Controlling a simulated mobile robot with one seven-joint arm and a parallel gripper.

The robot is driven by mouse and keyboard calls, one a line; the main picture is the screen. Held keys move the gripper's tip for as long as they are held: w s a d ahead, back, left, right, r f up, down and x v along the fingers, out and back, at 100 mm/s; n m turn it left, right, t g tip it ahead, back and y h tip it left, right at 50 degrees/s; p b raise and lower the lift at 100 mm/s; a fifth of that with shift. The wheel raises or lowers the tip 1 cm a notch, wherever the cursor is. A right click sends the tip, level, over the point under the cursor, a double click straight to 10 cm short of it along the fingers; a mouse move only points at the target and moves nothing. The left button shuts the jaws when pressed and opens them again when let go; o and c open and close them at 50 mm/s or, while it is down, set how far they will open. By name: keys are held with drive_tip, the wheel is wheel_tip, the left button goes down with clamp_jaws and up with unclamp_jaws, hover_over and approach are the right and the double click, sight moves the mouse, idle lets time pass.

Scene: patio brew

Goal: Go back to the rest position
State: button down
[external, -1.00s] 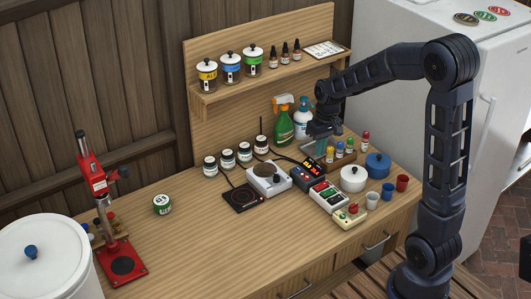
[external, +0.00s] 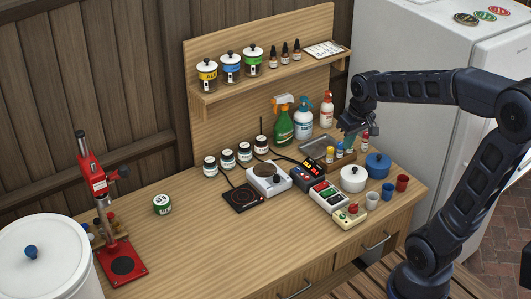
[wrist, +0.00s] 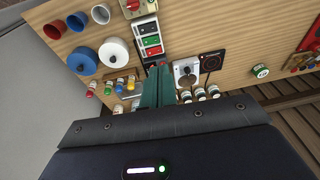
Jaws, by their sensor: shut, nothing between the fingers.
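My gripper (external: 350,131) hangs above the back right of the wooden bench (external: 190,246), over a small rack of colour-capped bottles. In the wrist view its greenish fingers (wrist: 157,86) are shut together with nothing between them.
Spray bottles (external: 303,118) stand behind. A fridge (external: 420,50) is behind my arm. The bench's left middle is mostly clear.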

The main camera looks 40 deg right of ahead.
drive_tip(key=s+r+t, duration=0.2)
drive_tip(key=s+r, duration=0.1)
drive_tip(key=s, duration=1.1)
drive_tip(key=shift+d+r+t+h, duration=0.3)
drive_tip(key=shift+d+h, duration=0.1)
idle(1.0)
